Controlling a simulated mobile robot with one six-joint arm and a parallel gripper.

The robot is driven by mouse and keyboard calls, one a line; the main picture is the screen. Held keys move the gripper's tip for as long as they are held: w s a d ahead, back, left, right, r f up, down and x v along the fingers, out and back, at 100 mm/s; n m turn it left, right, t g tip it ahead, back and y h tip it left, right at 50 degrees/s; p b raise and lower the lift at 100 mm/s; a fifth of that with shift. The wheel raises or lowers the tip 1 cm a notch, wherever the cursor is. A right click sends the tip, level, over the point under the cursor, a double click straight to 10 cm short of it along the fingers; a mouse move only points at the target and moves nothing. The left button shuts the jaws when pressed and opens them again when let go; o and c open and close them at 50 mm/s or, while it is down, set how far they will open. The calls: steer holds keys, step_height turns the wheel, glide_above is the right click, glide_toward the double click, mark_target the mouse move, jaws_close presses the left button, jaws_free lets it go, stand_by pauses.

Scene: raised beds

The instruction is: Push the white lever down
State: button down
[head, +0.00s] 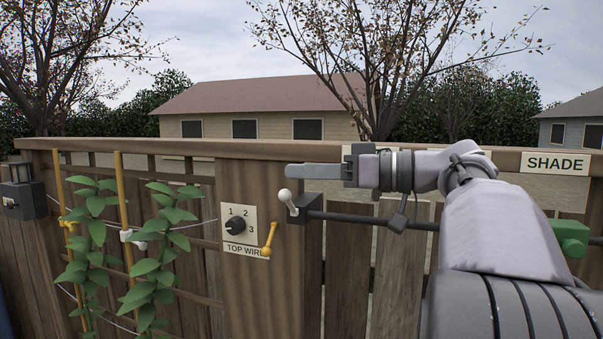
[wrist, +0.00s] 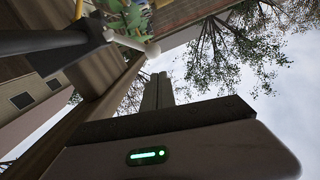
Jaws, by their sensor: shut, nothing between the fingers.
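The white lever (head: 287,201) has a round knob and sticks up and to the left from a dark grey block (head: 308,205) on the wooden post. It also shows in the wrist view (wrist: 148,48), near the top, beside the dark block. My gripper (head: 291,171) is shut and empty, with its fingers pointing left. In the head view its tip appears just above the lever's knob, with a small gap between. In the wrist view the closed fingers (wrist: 159,88) are apart from the lever. The depth between them is hard to tell.
A dark rod (head: 370,220) runs right from the block to a green part (head: 570,237). Left of the lever are a dial (head: 236,226) on a numbered plate and a yellow lever (head: 269,239). Vines (head: 150,250) on stakes stand further left. The fence rail (head: 420,153) runs behind my gripper.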

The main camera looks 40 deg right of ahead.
steer(key=shift+a+f, duration=0.2)
steer(key=shift+f, duration=0.55)
